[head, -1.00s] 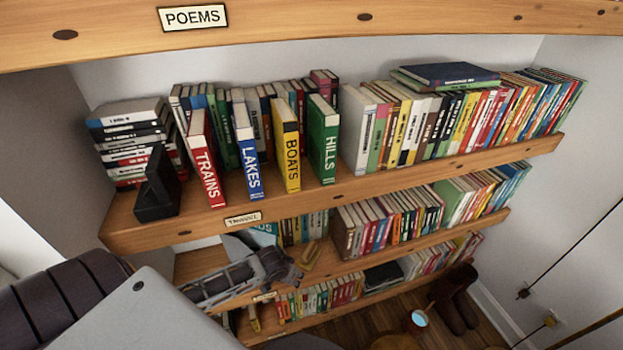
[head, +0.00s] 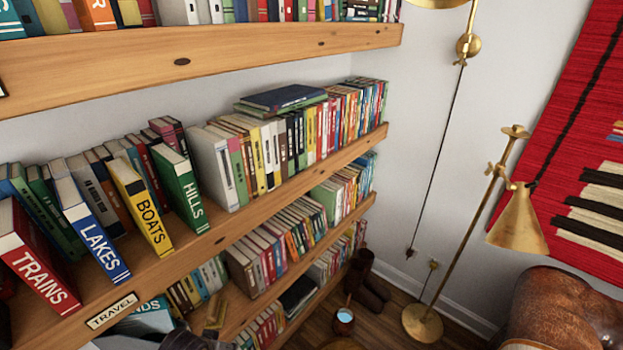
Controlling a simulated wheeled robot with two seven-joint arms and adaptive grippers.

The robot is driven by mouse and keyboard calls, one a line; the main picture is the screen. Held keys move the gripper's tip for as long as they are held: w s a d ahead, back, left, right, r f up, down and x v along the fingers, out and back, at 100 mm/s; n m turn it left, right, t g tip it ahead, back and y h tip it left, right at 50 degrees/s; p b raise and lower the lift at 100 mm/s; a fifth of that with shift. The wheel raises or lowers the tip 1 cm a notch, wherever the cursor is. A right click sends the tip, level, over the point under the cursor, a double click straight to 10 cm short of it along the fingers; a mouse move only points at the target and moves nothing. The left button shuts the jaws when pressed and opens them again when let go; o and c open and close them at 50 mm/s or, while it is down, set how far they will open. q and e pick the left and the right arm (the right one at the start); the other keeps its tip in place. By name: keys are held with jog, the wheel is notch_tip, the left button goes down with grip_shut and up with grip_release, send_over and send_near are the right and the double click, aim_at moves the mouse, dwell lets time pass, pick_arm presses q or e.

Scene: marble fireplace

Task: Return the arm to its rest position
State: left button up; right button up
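Part of my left gripper (head: 185,338), dark grey, shows at the bottom edge of the head view, in front of the lower shelf. Most of it is cut off by the frame, and its fingers are not clear enough to tell open from shut. A teal book (head: 148,318) with letters ending in "NDS" lies to its left, partly hidden below the shelf edge. My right gripper is not in view.
The books TRAINS (head: 40,270), LAKES (head: 95,235), BOATS (head: 143,212) and HILLS (head: 185,192) lean on the shelf (head: 190,243) labelled TRAVEL (head: 111,310). A brass floor lamp (head: 518,225) and brown leather seat (head: 565,310) stand right. Some wooden floor is clear.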

pick_arm(q)
jog(key=shift+s+d+r+m, duration=0.5)
jog(key=shift+s+d+r, duration=0.85)
jog(key=shift+s+r, duration=2.5)
notch_tip(320, 180, down, 29)
jog(key=g+p, duration=0.2)
jog(key=p, duration=0.1)
jog(key=s+a+f+p, duration=0.1)
jog(key=s+a+f, duration=0.1)
jog(key=s+f, duration=0.6)
jog(key=s+a+f+g+p, duration=0.1)
jog(key=s+a+f+p, duration=0.1)
jog(key=s+f, duration=0.6)
jog(key=s, duration=0.7)
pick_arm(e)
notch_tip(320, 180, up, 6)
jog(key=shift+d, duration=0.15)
pick_arm(q)
jog(key=shift+f, duration=0.2)
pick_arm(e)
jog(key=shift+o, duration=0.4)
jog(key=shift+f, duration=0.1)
pick_arm(q)
jog(key=shift+f+b, duration=1.75)
jog(key=shift+b, duration=0.15)
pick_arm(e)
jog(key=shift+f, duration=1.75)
